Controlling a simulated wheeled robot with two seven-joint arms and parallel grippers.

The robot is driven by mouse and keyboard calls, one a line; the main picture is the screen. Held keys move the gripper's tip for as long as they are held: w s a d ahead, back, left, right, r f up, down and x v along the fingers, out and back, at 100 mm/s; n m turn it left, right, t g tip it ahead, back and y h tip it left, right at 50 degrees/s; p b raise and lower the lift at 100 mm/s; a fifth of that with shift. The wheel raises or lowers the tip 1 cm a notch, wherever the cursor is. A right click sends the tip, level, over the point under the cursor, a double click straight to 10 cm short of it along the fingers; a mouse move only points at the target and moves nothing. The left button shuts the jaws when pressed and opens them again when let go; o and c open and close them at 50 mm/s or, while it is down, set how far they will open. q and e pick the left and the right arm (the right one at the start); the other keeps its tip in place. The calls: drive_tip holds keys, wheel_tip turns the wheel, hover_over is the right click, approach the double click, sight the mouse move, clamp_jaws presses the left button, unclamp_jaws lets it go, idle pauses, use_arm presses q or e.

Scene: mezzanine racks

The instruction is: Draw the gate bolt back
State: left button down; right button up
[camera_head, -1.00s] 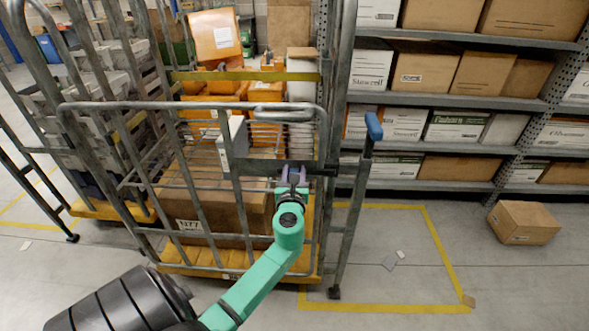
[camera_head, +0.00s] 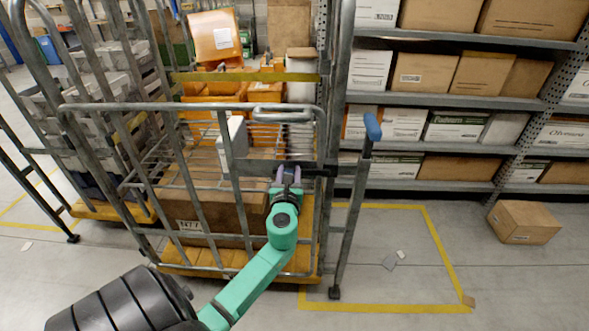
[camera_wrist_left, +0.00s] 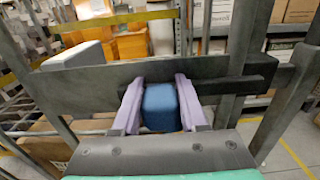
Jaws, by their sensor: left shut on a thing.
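The gate (camera_head: 190,107) is a grey tubular cage front on a roll cart. Its bolt (camera_wrist_left: 240,86) is a dark bar on a grey plate (camera_wrist_left: 100,85), and its right end reaches the upright post at the right in the wrist view. A blue knob (camera_wrist_left: 161,107) stands out from the bolt. My left gripper (camera_wrist_left: 161,105) has its two pale purple fingers on either side of the knob, shut on it. In the head view the left gripper (camera_head: 288,176) is at the gate's right side, hiding the knob. My right gripper is not in view.
A post with a blue top (camera_head: 373,127) stands right of the gate. Shelves with boxes (camera_head: 425,72) stand behind right. A box (camera_head: 523,222) lies on the floor; the yellow-marked floor (camera_head: 375,255) is mostly clear.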

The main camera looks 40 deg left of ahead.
use_arm(q)
drive_tip(key=s+a, duration=0.1)
drive_tip(key=a, duration=0.1)
drive_tip(key=shift+s+a, duration=0.3)
drive_tip(key=shift+s, duration=0.1)
drive_tip(key=c, duration=0.7)
unclamp_jaws()
drive_tip(key=shift+o, duration=1.3)
drive_tip(key=shift+s+a, duration=0.1)
drive_tip(key=shift+a, duration=0.05)
drive_tip(key=b+v, duration=0.1)
drive_tip(key=v, duration=1.3)
drive_tip(key=shift+s+d+b, duration=0.15)
drive_tip(key=shift+d+b, duration=0.1)
drive_tip(key=shift+b, duration=0.05)
